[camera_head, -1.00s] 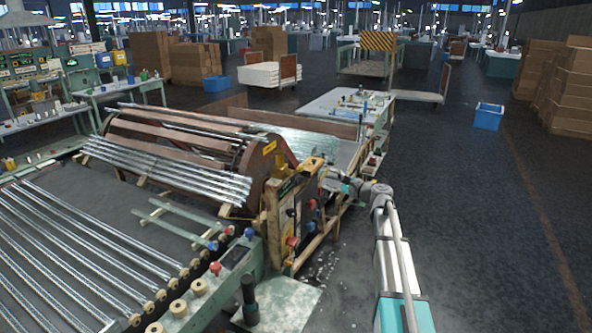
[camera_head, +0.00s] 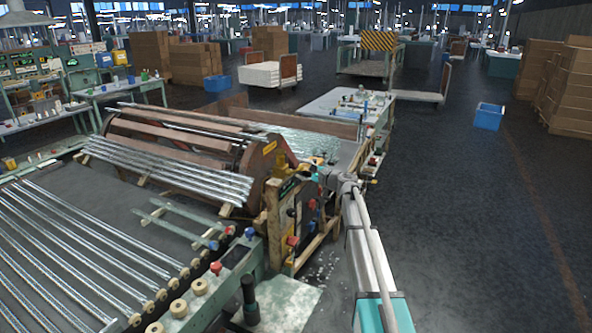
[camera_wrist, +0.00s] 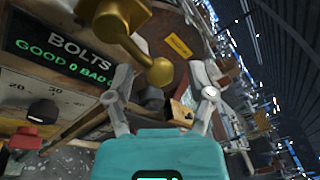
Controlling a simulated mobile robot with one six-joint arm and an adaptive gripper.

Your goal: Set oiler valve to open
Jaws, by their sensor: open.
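A brass-coloured valve-like fitting (camera_wrist: 112,22) with a ball-ended lever (camera_wrist: 160,73) hangs at the top of the wrist view; I take it to be the oiler valve. My gripper (camera_wrist: 163,84) is open, its two grey fingers on either side of the lever's ball in the picture. I cannot tell how deep the ball sits between them or whether they touch it.
A display reading BOLTS GOOD 0 BAD (camera_wrist: 62,50) is left of the fitting. A red-and-black knob (camera_wrist: 27,136) sits below it. A roller machine with metal tubes (camera_head: 75,245) fills the left. Open floor (camera_head: 465,230) lies to the right.

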